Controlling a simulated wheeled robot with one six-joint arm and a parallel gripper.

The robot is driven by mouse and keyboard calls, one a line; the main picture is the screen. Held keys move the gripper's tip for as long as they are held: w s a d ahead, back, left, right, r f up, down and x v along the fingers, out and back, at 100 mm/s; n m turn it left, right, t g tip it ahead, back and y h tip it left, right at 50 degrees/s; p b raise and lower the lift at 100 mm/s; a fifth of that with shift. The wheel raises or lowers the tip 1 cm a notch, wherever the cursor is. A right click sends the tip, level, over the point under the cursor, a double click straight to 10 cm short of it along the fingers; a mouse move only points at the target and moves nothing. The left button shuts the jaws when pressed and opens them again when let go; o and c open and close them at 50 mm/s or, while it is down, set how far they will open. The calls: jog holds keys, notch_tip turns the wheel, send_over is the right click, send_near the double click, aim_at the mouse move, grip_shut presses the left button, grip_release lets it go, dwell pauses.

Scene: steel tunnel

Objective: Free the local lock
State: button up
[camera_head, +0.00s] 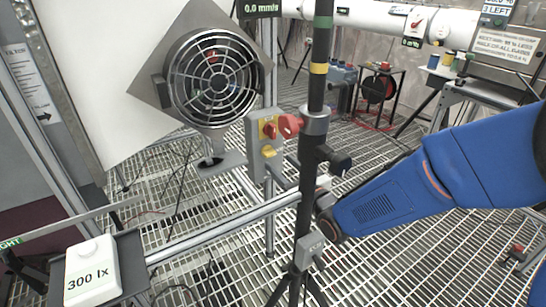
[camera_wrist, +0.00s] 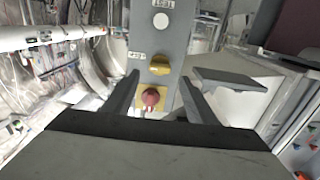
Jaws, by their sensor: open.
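A grey control box (camera_head: 259,165) stands on a post in the middle of the head view. It carries a red knob (camera_head: 270,129) on a yellow plate and a yellow knob (camera_head: 267,151) below it. In the wrist view the box (camera_wrist: 176,43) appears upside down, with the red knob (camera_wrist: 150,97) below the yellow knob (camera_wrist: 159,66) and a white round button (camera_wrist: 160,20) above. Small labels there are not clearly readable. My gripper (camera_wrist: 158,80) is open, its fingers on either side of the red knob's line of sight. Contact cannot be told.
A caged fan (camera_head: 215,80) is at upper left. A flat grey shelf (camera_wrist: 235,80) sits right of the fingers. A white 300 lx container (camera_head: 91,268) stands lower left.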

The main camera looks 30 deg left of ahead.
aim_at(271, 155)
jog(key=shift+x, duration=2.9)
jog(key=c, duration=1.1)
